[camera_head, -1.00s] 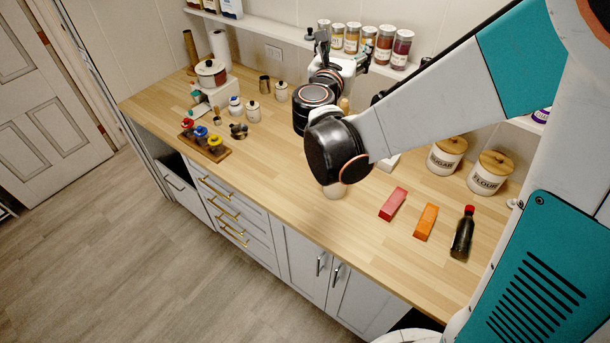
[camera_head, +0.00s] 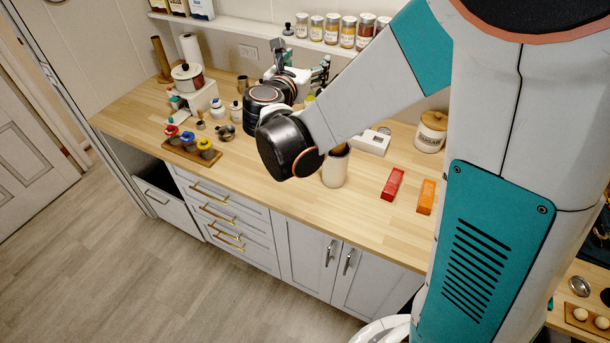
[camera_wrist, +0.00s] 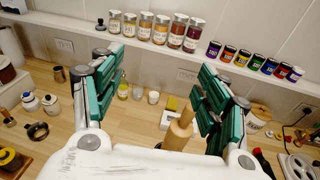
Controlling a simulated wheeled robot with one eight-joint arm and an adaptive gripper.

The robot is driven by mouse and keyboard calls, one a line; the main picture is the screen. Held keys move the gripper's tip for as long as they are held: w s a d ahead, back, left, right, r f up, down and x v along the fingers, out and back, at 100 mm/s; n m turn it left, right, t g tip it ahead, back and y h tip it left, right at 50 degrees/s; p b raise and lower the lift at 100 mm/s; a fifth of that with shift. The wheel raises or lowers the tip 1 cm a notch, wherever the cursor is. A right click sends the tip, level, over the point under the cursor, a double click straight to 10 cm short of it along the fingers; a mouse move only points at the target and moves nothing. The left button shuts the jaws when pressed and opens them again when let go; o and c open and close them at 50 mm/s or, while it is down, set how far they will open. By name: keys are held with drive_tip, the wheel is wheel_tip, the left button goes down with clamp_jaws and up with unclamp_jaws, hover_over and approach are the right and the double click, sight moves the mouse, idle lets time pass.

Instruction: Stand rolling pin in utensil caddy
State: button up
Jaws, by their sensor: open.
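The wooden rolling pin (camera_wrist: 180,130) shows in the wrist view, handle up, between and below my fingers. Its lower part is hidden behind my gripper body. The cream utensil caddy (camera_head: 335,170) stands upright on the counter in the head view, its rim partly covered by my arm. Whether the pin's lower end is inside the caddy cannot be seen. My gripper (camera_wrist: 162,65) has its teal fingers spread wide, with no object clamped between them. In the head view my gripper (camera_head: 303,70) is above the counter, beyond my black wrist joint, partly hidden.
A white scale (camera_head: 373,142), a red block (camera_head: 392,184) and an orange block (camera_head: 426,197) lie right of the caddy. A sugar canister (camera_head: 431,132) stands behind. Spice jars (camera_head: 332,29) line the wall shelf. Clear counter lies in front of the caddy.

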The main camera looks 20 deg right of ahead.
drive_tip(key=s+f+m+g+y+b, duration=0.2)
drive_tip(key=f+m, duration=0.6)
drive_tip(key=f, duration=0.4)
drive_tip(key=s+f+m+g+y+b, duration=0.2)
drive_tip(key=s+f+m+g+b, duration=0.3)
drive_tip(key=f+m, duration=0.4)
drive_tip(key=s+f+m+g+y+b, duration=0.1)
drive_tip(key=s+f+m+g+b, duration=0.2)
drive_tip(key=f, duration=1.3)
drive_tip(key=shift+s+a+f+m+g+y+b, duration=0.2)
drive_tip(key=shift+a+f+m+g+y+b, duration=0.15)
drive_tip(key=shift+m+g+b, duration=1.85)
drive_tip(key=shift+d+r+m+t+p, duration=0.1)
drive_tip(key=shift+r+m+t+p, duration=0.05)
drive_tip(key=shift+m+t+p, duration=0.4)
drive_tip(key=s+r+t+y+b, duration=0.2)
drive_tip(key=s+r+t+b, duration=0.1)
drive_tip(key=s+r, duration=0.55)
drive_tip(key=s+a+r+m+t+y+b, duration=0.2)
drive_tip(key=s+r+t+b, duration=0.1)
drive_tip(key=s, duration=0.7)
drive_tip(key=shift+s+r+m+t+b, duration=0.3)
drive_tip(key=shift+s+m+t, duration=0.1)
drive_tip(key=shift+t, duration=0.25)
